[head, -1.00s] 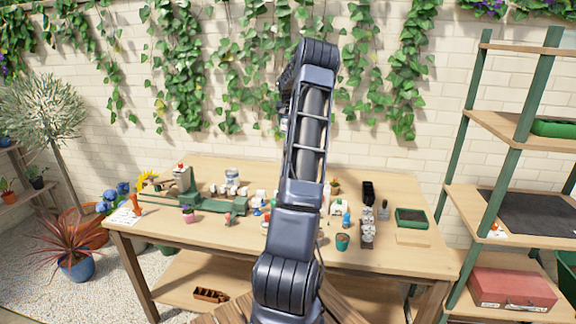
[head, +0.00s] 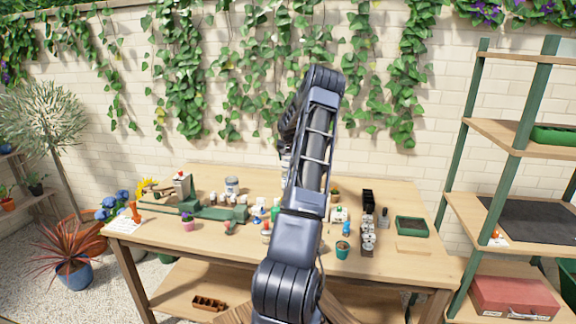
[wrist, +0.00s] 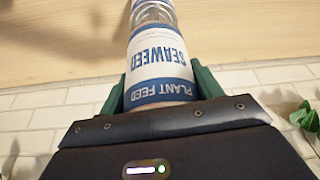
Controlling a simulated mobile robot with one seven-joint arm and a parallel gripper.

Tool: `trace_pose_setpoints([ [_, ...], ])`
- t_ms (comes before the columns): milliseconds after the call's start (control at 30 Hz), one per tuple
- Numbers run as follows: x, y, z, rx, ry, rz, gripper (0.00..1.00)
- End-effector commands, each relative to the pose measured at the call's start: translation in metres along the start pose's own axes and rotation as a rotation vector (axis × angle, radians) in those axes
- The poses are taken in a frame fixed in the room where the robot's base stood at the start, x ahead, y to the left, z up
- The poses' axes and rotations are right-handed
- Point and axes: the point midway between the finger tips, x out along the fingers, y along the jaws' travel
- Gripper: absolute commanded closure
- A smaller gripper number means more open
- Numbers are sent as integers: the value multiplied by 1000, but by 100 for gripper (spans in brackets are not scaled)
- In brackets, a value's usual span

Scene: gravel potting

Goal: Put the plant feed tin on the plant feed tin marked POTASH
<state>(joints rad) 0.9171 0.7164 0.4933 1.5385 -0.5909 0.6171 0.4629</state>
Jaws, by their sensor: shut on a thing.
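My gripper (wrist: 160,90) is shut on a plant feed tin (wrist: 160,68) in the wrist view. The tin has a white and blue label reading PLANT FEED and SEAWEED, upside down in the picture, with a green finger on each side. Past its far end, at the top edge, is a shiny round-edged part (wrist: 152,12); I cannot tell whether it is the tin's own end or another thing. In the head view my arm hides most of the gripper and tin. A pale blue-grey tin (head: 232,185) stands at the back of the table; its marking is too small to read.
The wooden table (head: 180,245) carries a green stand (head: 215,213), several small bottles, a teal pot (head: 342,249), a black holder (head: 368,198) and a green tray (head: 411,226). A shelf unit (head: 500,210) stands at the right. The table's front left is fairly clear.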

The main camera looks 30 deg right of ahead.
Motion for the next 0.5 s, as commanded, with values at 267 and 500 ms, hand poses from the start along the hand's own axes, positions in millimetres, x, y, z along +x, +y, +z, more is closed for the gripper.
trace_pose_setpoints([
  [267,32,0,14,1,-3,-1,69],
  [500,36,0,15,0,0,0,69],
])
